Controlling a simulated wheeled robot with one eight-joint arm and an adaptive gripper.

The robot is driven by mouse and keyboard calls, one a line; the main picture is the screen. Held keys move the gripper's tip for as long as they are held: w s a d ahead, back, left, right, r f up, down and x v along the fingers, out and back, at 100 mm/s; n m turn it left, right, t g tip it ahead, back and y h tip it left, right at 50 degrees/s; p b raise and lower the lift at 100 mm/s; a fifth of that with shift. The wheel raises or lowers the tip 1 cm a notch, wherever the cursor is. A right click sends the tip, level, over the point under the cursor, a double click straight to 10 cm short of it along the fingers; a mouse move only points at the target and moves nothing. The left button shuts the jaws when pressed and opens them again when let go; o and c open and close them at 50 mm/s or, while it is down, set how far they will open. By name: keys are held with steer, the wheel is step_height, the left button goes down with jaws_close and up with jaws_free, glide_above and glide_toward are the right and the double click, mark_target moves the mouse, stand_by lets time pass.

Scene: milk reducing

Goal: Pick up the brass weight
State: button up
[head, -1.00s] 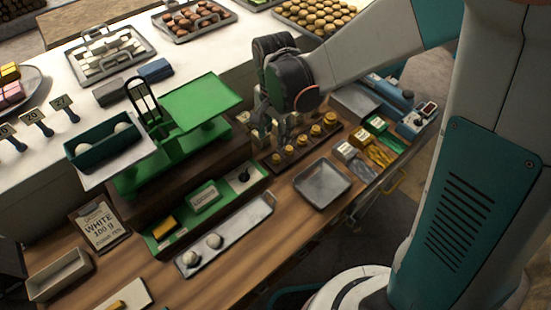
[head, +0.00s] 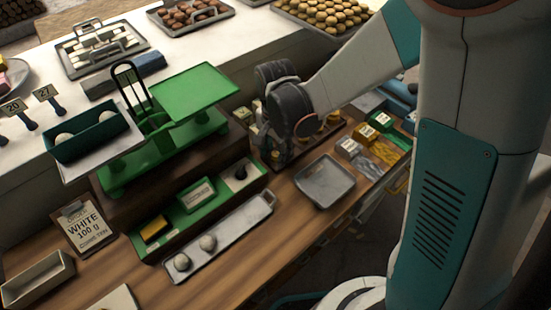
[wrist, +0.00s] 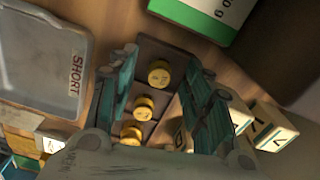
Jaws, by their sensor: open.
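Brass weights stand in a row on a dark wooden rack (wrist: 150,47). In the wrist view I see a far weight (wrist: 159,73), a middle weight (wrist: 144,107) and a near weight (wrist: 131,134), all between or just below the fingers. My gripper (wrist: 163,62) is open, with a teal-padded finger on each side of the row, and nothing is held. In the head view my gripper (head: 272,158) is low over the left end of the rack and hides much of it. A few weights (head: 333,117) show to its right.
A green balance scale (head: 195,95) stands left of my gripper. A grey empty tray (head: 325,181) lies in front, labelled SHORT in the wrist view (wrist: 40,60).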

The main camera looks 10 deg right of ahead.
mark_target(275, 154)
jaws_close()
steer(key=shift+r, duration=0.1)
step_height(275, 154, up, 20)
steer(key=p, duration=1.3)
steer(key=shift+p, duration=0.3)
